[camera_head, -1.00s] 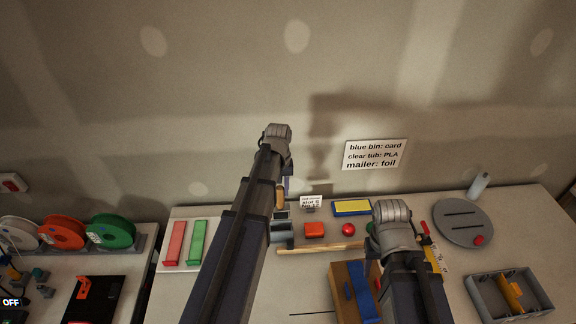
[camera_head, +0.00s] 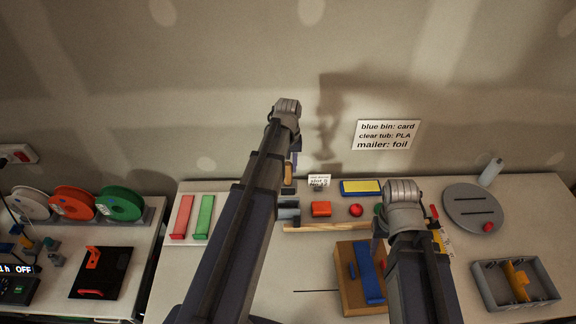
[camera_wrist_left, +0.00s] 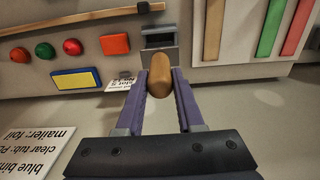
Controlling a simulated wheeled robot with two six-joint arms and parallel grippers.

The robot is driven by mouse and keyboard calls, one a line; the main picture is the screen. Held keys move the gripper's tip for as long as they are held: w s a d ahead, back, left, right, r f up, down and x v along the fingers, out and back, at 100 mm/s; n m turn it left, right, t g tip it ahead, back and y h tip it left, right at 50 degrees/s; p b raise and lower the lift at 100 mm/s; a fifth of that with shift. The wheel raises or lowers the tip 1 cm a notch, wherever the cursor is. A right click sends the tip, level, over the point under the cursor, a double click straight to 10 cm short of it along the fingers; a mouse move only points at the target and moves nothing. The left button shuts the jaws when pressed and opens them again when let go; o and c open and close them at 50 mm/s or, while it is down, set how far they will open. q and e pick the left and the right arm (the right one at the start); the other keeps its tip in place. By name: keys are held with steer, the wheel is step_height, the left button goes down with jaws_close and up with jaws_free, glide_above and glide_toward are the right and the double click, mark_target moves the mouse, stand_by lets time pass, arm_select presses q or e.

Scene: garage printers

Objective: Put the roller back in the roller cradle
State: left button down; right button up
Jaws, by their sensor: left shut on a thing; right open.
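My left gripper (camera_wrist_left: 158,88) is shut on a tan, round-ended roller (camera_wrist_left: 160,75), held between its two purple fingers. In the head view the roller (camera_head: 288,173) shows partly beside my left arm, above the back of the workbench. A small grey block with a dark recess (camera_wrist_left: 158,40), which looks like the roller cradle, lies just beyond the roller in the left wrist view. In the head view this cradle (camera_head: 288,214) is partly hidden by my left arm. The roller appears apart from it. My right gripper (camera_head: 402,205) is open over the bench; its fingers are mostly hidden.
Near the cradle are a small label card (camera_head: 319,181), a red block (camera_head: 321,209), a red ball (camera_head: 356,210) and a long wooden strip (camera_head: 335,227). Red and green bars (camera_head: 202,216) lie left. A brown box (camera_head: 350,292) and grey tray (camera_head: 487,292) stand at front right.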

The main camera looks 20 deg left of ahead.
mark_target(288, 175)
arm_select(q)
steer(key=shift+f+b, duration=2.45)
steer(key=shift+f, duration=0.25)
arm_select(e)
steer(key=shift+f, duration=2.75)
arm_select(q)
steer(key=shift+f+b, duration=3.55)
arm_select(e)
steer(key=shift+f, duration=3.55)
arm_select(q)
steer(key=shift+c, duration=2.3)
jaws_free()
steer(key=shift+r, duration=0.1)
arm_select(e)
steer(key=shift+r, duration=0.1)
arm_select(q)
steer(key=shift+r, duration=0.1)
arm_select(e)
steer(key=shift+r, duration=0.15)
arm_select(q)
step_height(288, 175, up, 8)
steer(key=p, duration=0.8)
steer(key=shift+f, duration=0.2)
arm_select(e)
step_height(288, 175, up, 8)
steer(key=shift+f, duration=0.25)
